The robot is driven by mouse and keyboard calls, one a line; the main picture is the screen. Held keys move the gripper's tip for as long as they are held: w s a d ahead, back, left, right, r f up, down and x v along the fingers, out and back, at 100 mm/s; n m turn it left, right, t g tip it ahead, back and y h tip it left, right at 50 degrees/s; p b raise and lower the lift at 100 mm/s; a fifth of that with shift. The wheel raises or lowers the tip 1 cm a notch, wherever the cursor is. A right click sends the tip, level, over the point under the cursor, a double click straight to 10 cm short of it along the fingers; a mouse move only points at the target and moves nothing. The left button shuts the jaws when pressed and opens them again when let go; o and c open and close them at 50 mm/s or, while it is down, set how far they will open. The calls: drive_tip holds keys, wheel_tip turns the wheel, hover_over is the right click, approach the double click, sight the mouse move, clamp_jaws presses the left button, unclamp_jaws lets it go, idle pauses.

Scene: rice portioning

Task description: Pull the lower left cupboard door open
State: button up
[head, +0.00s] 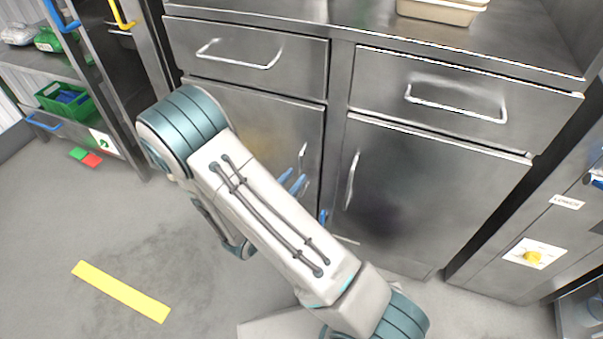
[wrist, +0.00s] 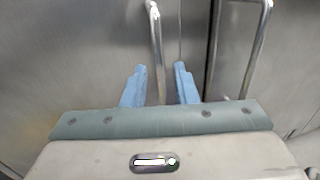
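The lower left cupboard door (head: 262,125) is a steel panel under the left drawer, and it looks shut. My arm hides part of it. Its upright bar handle (head: 302,156) shows near the door's right edge, with the lower part hidden by my fingers. My gripper (head: 293,183) has blue fingers and is at this handle. In the wrist view, my gripper (wrist: 160,70) is open, with a gap between the fingertips. The left door's handle (wrist: 155,40) runs down between the fingers, nearer the left one. I cannot tell whether either finger touches it.
The lower right door (head: 425,195) is shut; its handle (head: 351,180) stands close by on the right. Two shut drawers (head: 250,58) with bar handles are above. A shelf rack (head: 65,70) stands at the left. The floor (head: 130,240) in front is clear apart from a yellow strip (head: 120,292).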

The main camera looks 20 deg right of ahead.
sight(300, 172)
drive_tip(key=shift+b+x, duration=0.3)
drive_tip(key=shift+x, duration=1.6)
clamp_jaws()
drive_tip(key=shift+d, duration=0.1)
drive_tip(key=shift+s, duration=0.1)
